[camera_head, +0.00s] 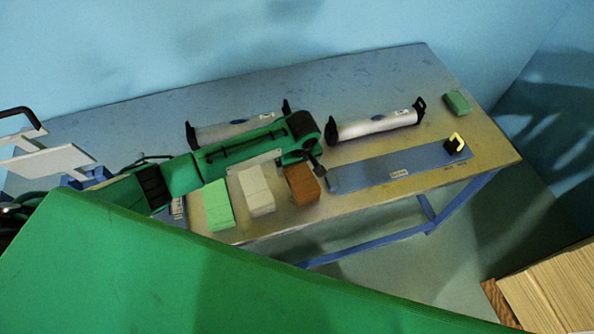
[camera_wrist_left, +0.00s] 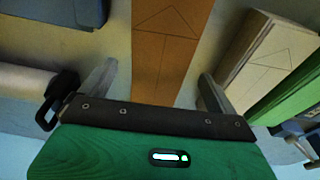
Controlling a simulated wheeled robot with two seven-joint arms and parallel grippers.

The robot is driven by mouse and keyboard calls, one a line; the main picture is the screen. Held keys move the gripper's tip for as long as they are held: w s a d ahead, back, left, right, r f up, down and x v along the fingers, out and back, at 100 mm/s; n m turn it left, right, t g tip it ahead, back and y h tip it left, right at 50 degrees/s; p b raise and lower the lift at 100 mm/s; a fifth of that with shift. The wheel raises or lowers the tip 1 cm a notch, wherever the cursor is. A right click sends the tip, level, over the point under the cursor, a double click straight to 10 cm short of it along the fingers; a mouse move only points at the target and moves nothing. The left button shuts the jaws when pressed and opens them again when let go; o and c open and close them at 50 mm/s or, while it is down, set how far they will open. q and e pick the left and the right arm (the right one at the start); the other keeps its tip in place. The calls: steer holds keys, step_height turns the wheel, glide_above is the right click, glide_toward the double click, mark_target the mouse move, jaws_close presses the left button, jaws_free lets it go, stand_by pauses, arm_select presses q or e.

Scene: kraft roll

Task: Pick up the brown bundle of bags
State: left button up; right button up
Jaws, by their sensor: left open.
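The brown bundle of bags (camera_head: 302,184) lies near the front edge of the table, right of the white bundle (camera_head: 256,190). In the left wrist view, the brown bundle (camera_wrist_left: 168,45) runs up between the two spread fingers, with a gap on each side. My left gripper (camera_head: 314,166) is open just above and behind the brown bundle in the head view. It also shows at the bottom of the left wrist view (camera_wrist_left: 156,88), holding nothing. My right gripper is not in view.
A light green bundle (camera_head: 218,204) lies left of the white one. Silver rollers (camera_head: 375,124) and (camera_head: 235,130) lie behind. A dark green block (camera_head: 457,103) sits at the far right corner.

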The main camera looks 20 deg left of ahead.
mark_target(297, 169)
arm_select(q)
steer(key=f, duration=0.1)
steer(key=f+p, duration=0.1)
steer(key=f, duration=0.2)
steer(key=shift+w+a, duration=0.25)
steer(key=shift+w, duration=0.1)
steer(key=shift+f, duration=0.35)
steer(key=c, duration=1)
steer(key=shift+c, duration=1.2)
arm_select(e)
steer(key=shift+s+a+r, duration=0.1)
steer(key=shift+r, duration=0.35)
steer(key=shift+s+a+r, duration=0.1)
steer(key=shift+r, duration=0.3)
arm_select(q)
steer(key=shift+r, duration=0.1)
